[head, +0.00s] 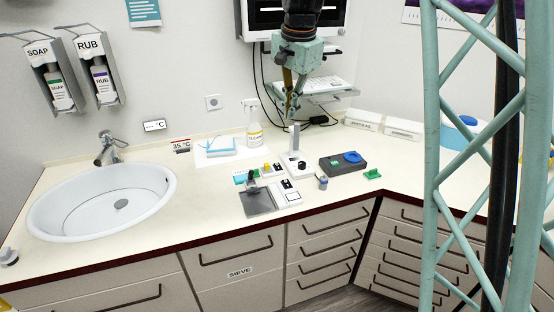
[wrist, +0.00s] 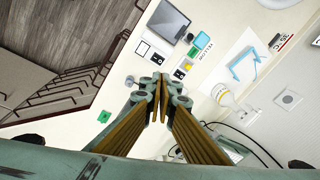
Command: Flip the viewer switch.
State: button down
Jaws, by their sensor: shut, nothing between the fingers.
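My gripper (head: 291,112) points down above the counter, its fingers shut and empty. In the wrist view the brown finger pads meet at the tips of my gripper (wrist: 161,92). Below and beside it are small white plates with black switch parts. The yellow knob also shows in the wrist view (wrist: 187,66). The label is too small to read, so I cannot tell which switch is the viewer's. The fingers appear apart from them all.
A white stand with a black knob (head: 301,165) and a dark box with a blue disc (head: 352,157) stand close by. The sink (head: 75,220) is at left. My lattice column covers the right side. Front counter has free room.

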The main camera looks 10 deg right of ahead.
jog(key=w+f+m+p, duration=0.2)
jog(key=w+f+m, duration=0.1)
jog(key=w+f, duration=0.6)
jog(key=m+p, duration=0.2)
send_over(277, 164)
jog(key=s, duration=0.2)
notch_tip(277, 164, down, 10)
jog(key=f, duration=0.1)
jog(key=shift+d+r+g, duration=0.1)
jog(key=shift+r+g, duration=0.15)
jog(key=shift+g, duration=0.15)
jog(key=shift+f, duration=0.1)
jog(key=f, duration=0.4)
jog(key=w+f, duration=0.1)
jog(key=f, duration=0.7)
jog(key=shift+w+f, duration=0.2)
jog(key=shift+f, duration=0.05)
jog(key=shift+w+f, duration=0.15)
jog(key=shift+f, duration=0.5)
jog(key=shift+f, duration=0.15)
